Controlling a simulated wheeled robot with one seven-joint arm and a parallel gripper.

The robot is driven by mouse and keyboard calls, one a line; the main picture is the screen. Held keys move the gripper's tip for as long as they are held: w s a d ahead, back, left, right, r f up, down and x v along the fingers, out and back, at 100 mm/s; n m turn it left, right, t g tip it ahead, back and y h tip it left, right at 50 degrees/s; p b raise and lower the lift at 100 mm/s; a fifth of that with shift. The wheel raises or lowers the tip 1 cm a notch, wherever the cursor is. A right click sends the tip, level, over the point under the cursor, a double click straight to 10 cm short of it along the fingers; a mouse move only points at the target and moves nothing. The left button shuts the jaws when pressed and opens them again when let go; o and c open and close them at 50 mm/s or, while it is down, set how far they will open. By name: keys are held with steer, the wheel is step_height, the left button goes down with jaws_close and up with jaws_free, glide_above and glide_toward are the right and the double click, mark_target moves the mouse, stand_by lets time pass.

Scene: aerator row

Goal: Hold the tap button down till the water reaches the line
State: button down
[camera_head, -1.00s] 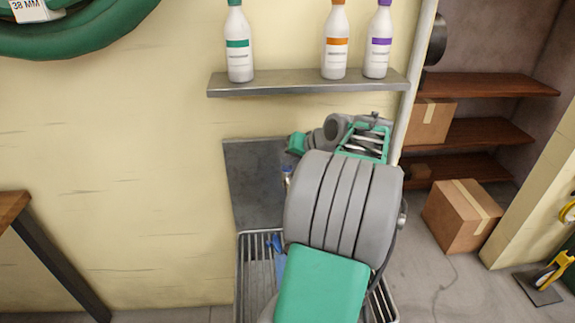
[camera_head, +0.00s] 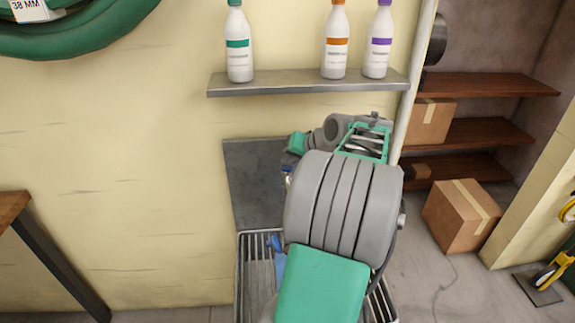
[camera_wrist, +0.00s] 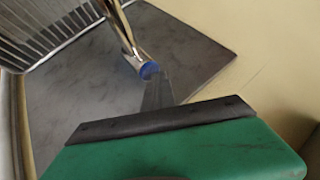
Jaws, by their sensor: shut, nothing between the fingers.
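In the wrist view a chrome tap (camera_wrist: 122,28) ends in a round blue button (camera_wrist: 149,70). The narrow grey fingers of my gripper (camera_wrist: 156,84) are together at the button, with nothing between them. They look to be touching it or very close; I cannot tell which. In the head view the green end of my gripper (camera_head: 297,144) is just above the tap's blue button (camera_head: 286,169). A blue object (camera_head: 277,246) shows on the slatted rack (camera_head: 256,275), mostly behind my arm. No water or fill line is visible.
A dark grey plate (camera_head: 255,185) lies behind the rack. Above is a wall shelf (camera_head: 300,82) with three bottles (camera_head: 239,45). A pipe (camera_head: 412,85) runs beside it. Cardboard boxes (camera_head: 460,215) are at the right; a wooden table (camera_head: 12,207) is at the left.

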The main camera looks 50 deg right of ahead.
mark_target(289, 168)
steer(key=shift+r+p, duration=0.9)
steer(key=shift+r, duration=0.05)
step_height(289, 168, up, 5)
steer(key=p, duration=0.4)
stand_by(0.3)
